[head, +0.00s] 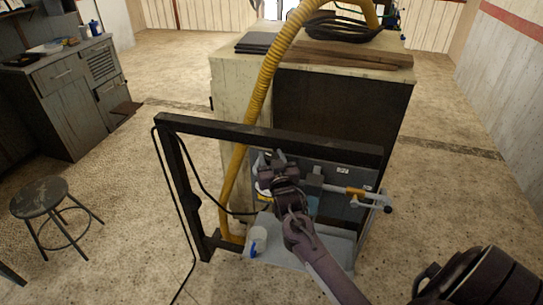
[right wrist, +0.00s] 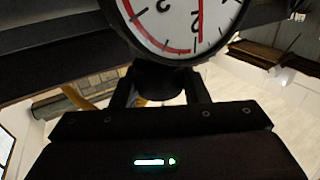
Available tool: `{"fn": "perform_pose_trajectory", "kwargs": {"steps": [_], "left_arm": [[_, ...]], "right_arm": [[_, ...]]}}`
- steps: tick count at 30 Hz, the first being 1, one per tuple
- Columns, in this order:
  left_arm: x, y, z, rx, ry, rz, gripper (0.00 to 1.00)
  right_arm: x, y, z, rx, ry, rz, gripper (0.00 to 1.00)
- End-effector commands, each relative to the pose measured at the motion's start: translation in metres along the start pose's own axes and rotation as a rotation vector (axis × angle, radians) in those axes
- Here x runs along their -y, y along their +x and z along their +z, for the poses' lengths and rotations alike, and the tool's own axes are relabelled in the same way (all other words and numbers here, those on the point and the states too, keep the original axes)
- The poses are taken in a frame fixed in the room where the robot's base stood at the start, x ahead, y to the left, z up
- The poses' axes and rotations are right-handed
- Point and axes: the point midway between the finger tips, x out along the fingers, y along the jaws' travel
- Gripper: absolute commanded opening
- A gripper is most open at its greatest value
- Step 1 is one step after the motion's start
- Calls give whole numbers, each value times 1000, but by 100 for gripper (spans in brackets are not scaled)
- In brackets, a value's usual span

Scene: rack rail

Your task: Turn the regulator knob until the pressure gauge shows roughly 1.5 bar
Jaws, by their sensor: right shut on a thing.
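My right gripper (head: 272,162) reaches up to the grey panel (head: 335,178) within the dark frame. In the right wrist view its two fingers stand on either side of the dark regulator knob (right wrist: 160,82), shut on it. Just above the knob is the round white pressure gauge (right wrist: 180,18), cut off by the top edge. It shows black numerals, a red arc and a thin red needle near the numeral 2; the exact reading cannot be told. In the head view my gripper and arm hide the knob and gauge. My left gripper is not in view.
A dark frame bar (head: 270,134) runs above the panel. A yellow hose (head: 262,95) passes down behind it. A pipe with an orange part (head: 354,191) sticks out right of my gripper. A stool (head: 40,197) stands left, with open floor around it.

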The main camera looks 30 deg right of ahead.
Motion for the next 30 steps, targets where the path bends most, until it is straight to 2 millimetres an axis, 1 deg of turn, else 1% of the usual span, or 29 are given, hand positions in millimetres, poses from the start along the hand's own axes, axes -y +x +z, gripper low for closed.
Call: {"fn": "perform_pose_trajectory", "kwargs": {"steps": [1,6,12,19,29,30], "left_arm": [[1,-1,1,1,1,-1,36],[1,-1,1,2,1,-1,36],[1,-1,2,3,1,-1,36],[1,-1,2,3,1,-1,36],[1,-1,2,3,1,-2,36],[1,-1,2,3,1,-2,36]], "right_arm": [[-3,0,0,0,-6,-32,18],[-2,1,0,-2,-5,-134,18],[-1,1,0,-2,-1,-208,18],[-1,1,0,-2,0,-240,18],[0,1,-1,-3,1,-241,18],[0,1,-1,-3,1,-241,43]]}}
